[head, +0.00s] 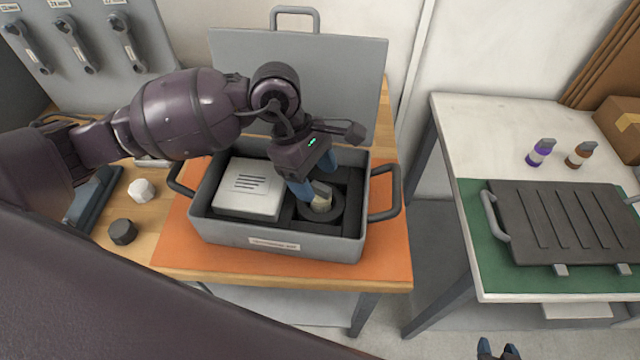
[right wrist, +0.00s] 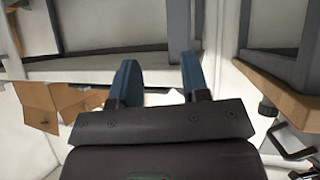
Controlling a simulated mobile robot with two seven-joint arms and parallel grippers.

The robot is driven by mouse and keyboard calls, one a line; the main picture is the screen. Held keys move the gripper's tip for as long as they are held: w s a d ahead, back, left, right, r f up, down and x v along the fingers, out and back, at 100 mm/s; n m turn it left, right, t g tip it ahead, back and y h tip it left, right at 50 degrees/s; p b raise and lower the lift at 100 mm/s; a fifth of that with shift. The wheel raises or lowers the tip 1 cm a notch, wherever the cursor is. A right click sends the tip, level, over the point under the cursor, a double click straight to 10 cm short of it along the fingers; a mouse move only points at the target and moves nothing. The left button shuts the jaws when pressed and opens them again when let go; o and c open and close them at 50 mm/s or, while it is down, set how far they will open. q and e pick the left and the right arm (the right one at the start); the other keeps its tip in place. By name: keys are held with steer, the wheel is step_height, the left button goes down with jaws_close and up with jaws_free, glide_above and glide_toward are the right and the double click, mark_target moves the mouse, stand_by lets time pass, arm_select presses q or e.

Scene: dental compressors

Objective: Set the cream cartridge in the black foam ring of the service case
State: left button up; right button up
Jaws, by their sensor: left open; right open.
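The grey service case (head: 215,228) stands open on an orange mat, its lid raised at the back. The black foam ring (head: 324,217) is in the case's right part. The cream cartridge (head: 321,203) stands in the ring's opening, its grey top between the blue fingers of my left gripper (head: 316,188). My left gripper is open around the top; I cannot tell whether a finger touches it. How deep the cartridge sits is partly hidden. My right gripper (head: 498,351) is open and empty at the bottom edge, away from the case; its fingers also show in the right wrist view (right wrist: 158,85).
A light grey box (head: 248,188) fills the case's left part. White (head: 141,190) and dark (head: 122,232) knobs lie left of the case. The right table holds a black ribbed panel (head: 560,225), a purple-banded bottle (head: 540,152) and a brown-banded bottle (head: 579,155). A gap separates the tables.

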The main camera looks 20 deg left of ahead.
arm_select(q)
steer(key=v, duration=0.8)
steer(key=shift+a+r, duration=0.15)
steer(key=shift+r, duration=0.25)
arm_select(e)
steer(key=shift+w+a+r, duration=0.15)
steer(key=shift+w+r, duration=0.15)
steer(key=shift+w, duration=0.1)
steer(key=shift+s+f, duration=0.35)
steer(key=shift+s, duration=0.1)
arm_select(q)
steer(key=shift+s, duration=0.1)
